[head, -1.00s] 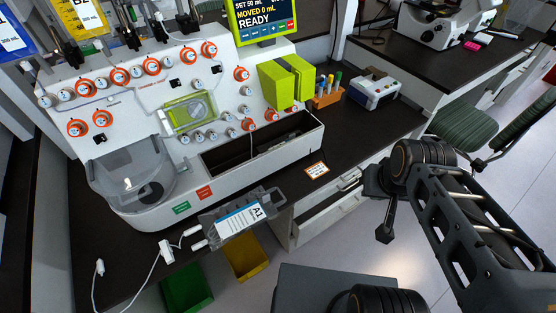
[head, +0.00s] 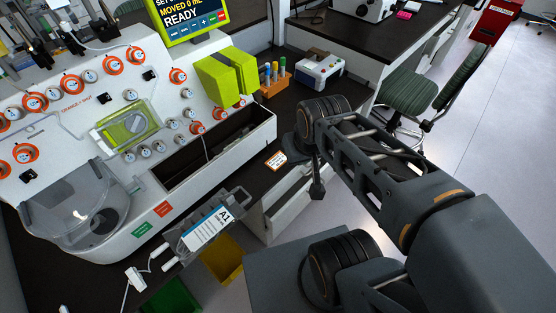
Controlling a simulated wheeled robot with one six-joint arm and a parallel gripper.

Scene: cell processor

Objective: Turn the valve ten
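The white cell processor (head: 125,165) stands on the dark bench at the left. Its front panel carries several round valves, some with orange rings, such as one at the upper left (head: 72,84), one at the right (head: 178,76) and one lower down (head: 197,128). The valve numbers are too small to read, so I cannot tell which is valve ten. My gripper (head: 316,190) hangs pointing down at the arm's end, beyond the bench's front edge, right of the processor and apart from all valves. Its fingers are small and dark, and I cannot see whether they are open.
A screen (head: 183,18) reads READY. A clear bag labelled A1 (head: 207,228) hangs at the bench's front edge above yellow (head: 222,262) and green (head: 172,297) bins. A tube rack (head: 273,84) and a small device (head: 319,70) stand right. A chair (head: 409,92) is beyond my arm.

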